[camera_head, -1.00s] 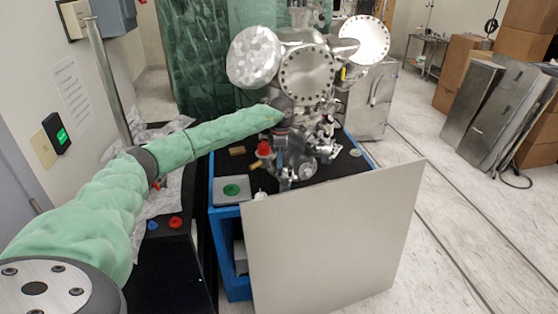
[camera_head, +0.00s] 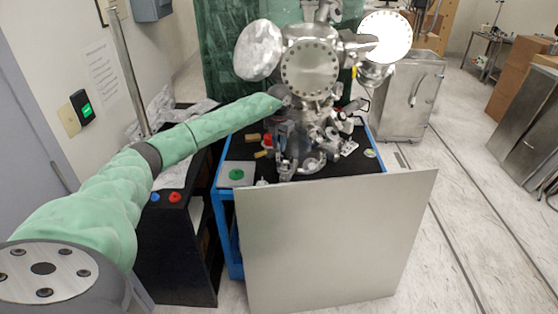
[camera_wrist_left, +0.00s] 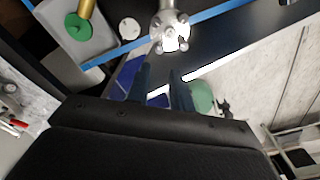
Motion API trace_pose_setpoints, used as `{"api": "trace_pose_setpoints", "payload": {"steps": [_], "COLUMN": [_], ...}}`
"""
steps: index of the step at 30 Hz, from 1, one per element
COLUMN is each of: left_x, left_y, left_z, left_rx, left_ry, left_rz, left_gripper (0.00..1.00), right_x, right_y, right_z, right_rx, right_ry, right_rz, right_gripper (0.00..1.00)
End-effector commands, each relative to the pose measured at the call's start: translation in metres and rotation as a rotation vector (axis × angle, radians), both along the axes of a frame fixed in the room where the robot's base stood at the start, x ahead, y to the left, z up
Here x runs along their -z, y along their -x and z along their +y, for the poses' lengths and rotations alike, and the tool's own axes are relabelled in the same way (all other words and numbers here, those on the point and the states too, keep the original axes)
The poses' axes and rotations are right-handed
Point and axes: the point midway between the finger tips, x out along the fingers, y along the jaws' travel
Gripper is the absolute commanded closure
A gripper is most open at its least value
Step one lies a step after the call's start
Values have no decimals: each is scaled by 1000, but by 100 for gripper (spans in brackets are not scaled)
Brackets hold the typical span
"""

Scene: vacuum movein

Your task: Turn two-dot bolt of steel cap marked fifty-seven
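A steel vacuum chamber with round bolted flanges (camera_head: 310,63) stands on a blue-framed cart (camera_head: 228,225). No number or dot marks on the caps are legible. In the head view my left gripper (camera_head: 284,135) is at the chamber's lower left front, its fingers hard to tell from the fittings. In the left wrist view my left gripper (camera_wrist_left: 160,72) has two dark fingers apart with nothing between them. A small bright steel fitting with bolts (camera_wrist_left: 170,28) lies just beyond the fingertips, seemingly apart from them. My right gripper is not in view.
A grey panel (camera_head: 335,240) leans at the cart's front. A green round piece on a grey plate (camera_head: 237,174) sits at the cart's left corner. A black stand with red and blue knobs (camera_head: 174,197) is left of the cart.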

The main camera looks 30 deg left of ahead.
Motion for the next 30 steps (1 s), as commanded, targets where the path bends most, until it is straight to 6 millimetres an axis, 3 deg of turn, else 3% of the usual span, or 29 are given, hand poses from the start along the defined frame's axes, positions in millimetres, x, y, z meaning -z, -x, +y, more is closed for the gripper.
{"api": "trace_pose_setpoints", "payload": {"steps": [7,14,20,30], "left_x": [0,1,16,59], "left_y": [-2,-3,-2,-2], "left_z": [1,1,0,0], "left_rx": [-221,-320,-322,-321], "left_ry": [-8,-7,-8,-7], "left_rz": [-11,-12,-9,-10], "left_gripper": [78,78,78,78], "right_x": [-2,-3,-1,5], "right_y": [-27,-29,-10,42], "right_z": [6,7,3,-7], "right_rx": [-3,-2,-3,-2], "right_ry": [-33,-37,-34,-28], "right_rz": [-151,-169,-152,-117], "right_gripper": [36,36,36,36]}}
